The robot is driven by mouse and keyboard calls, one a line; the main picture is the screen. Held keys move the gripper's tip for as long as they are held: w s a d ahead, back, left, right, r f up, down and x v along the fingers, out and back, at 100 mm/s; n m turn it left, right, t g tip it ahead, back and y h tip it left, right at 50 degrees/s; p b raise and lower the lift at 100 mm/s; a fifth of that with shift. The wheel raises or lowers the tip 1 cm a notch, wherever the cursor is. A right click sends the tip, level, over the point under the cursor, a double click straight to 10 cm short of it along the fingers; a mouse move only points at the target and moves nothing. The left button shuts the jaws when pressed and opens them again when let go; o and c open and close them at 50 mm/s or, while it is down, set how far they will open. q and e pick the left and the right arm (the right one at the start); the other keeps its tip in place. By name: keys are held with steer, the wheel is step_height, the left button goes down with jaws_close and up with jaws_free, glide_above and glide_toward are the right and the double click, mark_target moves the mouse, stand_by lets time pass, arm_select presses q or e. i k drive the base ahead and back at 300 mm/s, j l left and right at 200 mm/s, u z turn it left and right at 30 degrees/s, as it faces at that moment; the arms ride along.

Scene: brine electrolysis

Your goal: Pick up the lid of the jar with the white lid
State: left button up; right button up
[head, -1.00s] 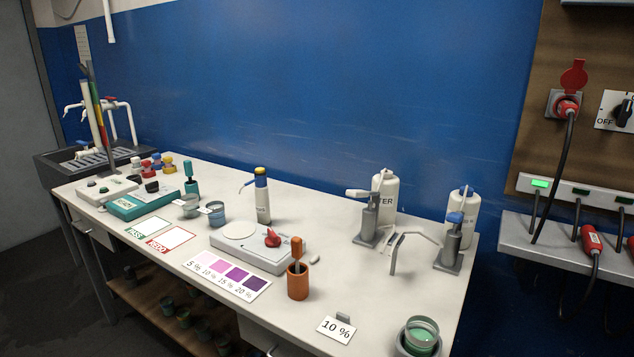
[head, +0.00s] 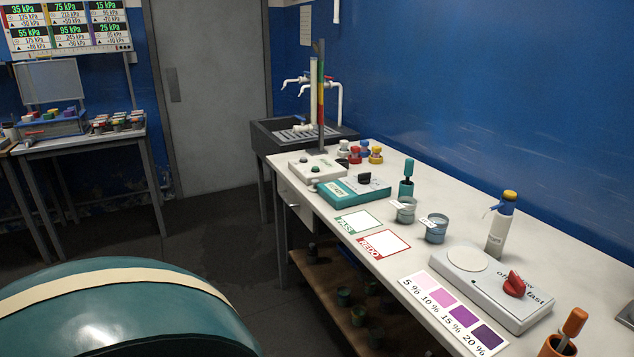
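A small white-topped jar (head: 343,148) stands at the far end of the white bench (head: 290,180), close to the sink. It is the leftmost of a cluster of small jars with red, blue and yellow tops. It is small in view, and I cannot tell the lid's edge from the body. Neither of my grippers shows in the head view.
A teal device (head: 352,190), a white box (head: 318,168) and two glass beakers (head: 435,228) stand nearer than the jars. A dark sink (head: 300,135) is behind them. Another table (head: 80,140) at the left holds several small jars. Floor between is clear.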

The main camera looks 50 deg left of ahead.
mark_target(312, 188)
steer(key=j+z, duration=0.25)
steer(key=j, duration=0.85)
steer(key=j+z, duration=0.2)
steer(key=j, duration=0.95)
steer(key=j+z, duration=0.25)
steer(key=j, duration=0.85)
steer(key=k, duration=0.05)
